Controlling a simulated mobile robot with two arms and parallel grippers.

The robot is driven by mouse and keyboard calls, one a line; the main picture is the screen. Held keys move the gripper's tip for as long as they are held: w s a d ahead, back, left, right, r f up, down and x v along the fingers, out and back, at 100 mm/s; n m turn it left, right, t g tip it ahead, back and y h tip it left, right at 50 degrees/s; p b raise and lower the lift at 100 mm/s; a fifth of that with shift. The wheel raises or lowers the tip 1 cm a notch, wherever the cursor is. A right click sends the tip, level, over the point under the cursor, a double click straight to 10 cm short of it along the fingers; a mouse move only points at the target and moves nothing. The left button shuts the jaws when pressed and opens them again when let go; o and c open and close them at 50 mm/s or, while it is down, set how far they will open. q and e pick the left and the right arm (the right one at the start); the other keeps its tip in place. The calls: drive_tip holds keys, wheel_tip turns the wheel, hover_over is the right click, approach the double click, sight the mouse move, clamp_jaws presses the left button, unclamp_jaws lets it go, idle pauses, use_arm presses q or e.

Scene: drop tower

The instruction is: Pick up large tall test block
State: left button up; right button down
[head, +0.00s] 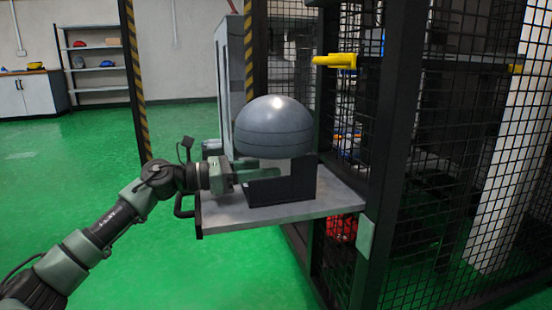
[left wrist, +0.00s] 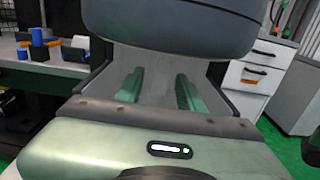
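A pale grey block-like piece (head: 274,165) shows between a dark box-shaped holder (head: 285,188) and a large grey dome (head: 273,125) above it. I cannot tell for sure that it is the large tall test block. My left gripper (head: 262,171) reaches in from the left, low under the dome, with a finger across the pale piece. In the left wrist view the two green fingers (left wrist: 158,90) are apart, with a pale grey surface (left wrist: 156,65) between and beyond them. The dome's underside (left wrist: 170,25) hangs over them. No grip on anything shows. My right gripper is out of view.
The holder stands on a grey platform (head: 225,214) beside a black mesh cage (head: 440,160). A yellow handle (head: 335,61) juts from the cage near the dome. A striped post (head: 133,70) stands behind my arm. The green floor (head: 90,150) at left is free.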

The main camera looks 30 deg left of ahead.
use_arm(q)
drive_tip(key=shift+x, duration=1.4)
drive_tip(key=shift+a, duration=0.1)
clamp_jaws()
drive_tip(key=shift+r, duration=0.25)
